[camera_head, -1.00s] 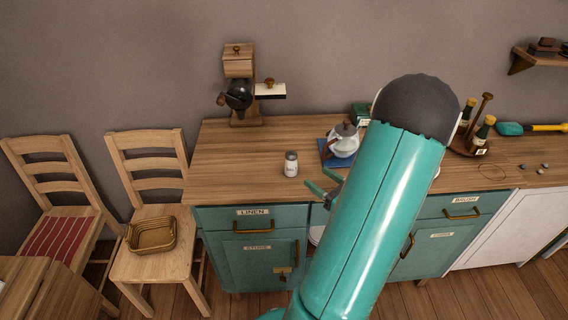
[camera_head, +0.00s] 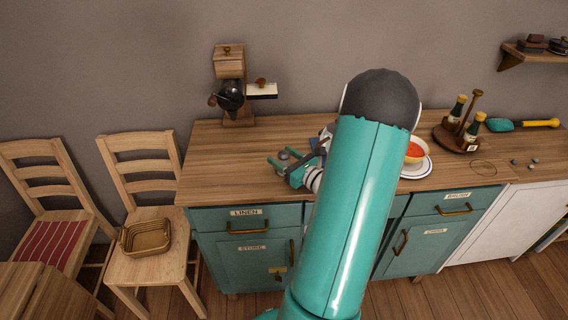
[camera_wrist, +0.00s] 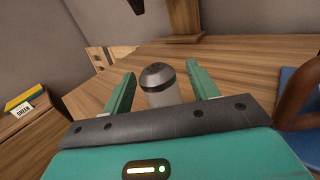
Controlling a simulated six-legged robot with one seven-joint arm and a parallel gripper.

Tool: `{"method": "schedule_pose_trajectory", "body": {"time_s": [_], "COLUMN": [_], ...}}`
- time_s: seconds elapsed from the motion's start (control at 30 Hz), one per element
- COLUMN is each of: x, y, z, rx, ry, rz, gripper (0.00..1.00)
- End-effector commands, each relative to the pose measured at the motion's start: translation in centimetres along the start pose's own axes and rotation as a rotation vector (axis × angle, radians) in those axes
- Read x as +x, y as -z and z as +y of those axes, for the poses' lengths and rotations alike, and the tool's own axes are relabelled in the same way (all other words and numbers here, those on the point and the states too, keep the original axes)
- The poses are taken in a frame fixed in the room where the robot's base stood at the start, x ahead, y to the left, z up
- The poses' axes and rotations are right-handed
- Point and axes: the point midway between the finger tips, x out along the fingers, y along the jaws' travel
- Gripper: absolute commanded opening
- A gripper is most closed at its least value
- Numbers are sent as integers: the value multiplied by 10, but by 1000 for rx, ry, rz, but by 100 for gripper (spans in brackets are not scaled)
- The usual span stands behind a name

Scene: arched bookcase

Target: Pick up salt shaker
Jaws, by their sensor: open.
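The salt shaker (camera_wrist: 160,88) has a dark metal cap and a pale body. In the wrist view it stands upright on the wooden counter between the two teal fingers of my gripper (camera_wrist: 162,92). A gap shows on each side of it, so the fingers are apart and not closed on it. In the head view my gripper (camera_head: 277,161) is over the front left part of the counter. There only the shaker's cap (camera_head: 283,155) shows between the fingers; its body is hidden by the gripper.
A coffee grinder (camera_head: 231,95) stands at the back left of the counter (camera_head: 215,160). A bowl of red soup on a plate (camera_head: 424,168) and a bottle rack (camera_head: 455,143) are to the right of my arm. A blue object (camera_wrist: 300,92) is at the right in the wrist view.

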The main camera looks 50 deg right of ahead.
Motion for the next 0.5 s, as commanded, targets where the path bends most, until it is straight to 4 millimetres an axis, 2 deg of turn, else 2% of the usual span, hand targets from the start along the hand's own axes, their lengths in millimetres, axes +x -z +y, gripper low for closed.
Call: {"method": "schedule_pose_trajectory", "body": {"time_s": [0.1,0.13,0.37,0.5], "x": [0,0,-1,-1], "y": [0,0,0,0], "z": [0,0,0,0], "rx": [0,0,0,0], "ry": [0,0,0,0], "rz": [0,0,0,0], "gripper": [59,55,10,9]}}
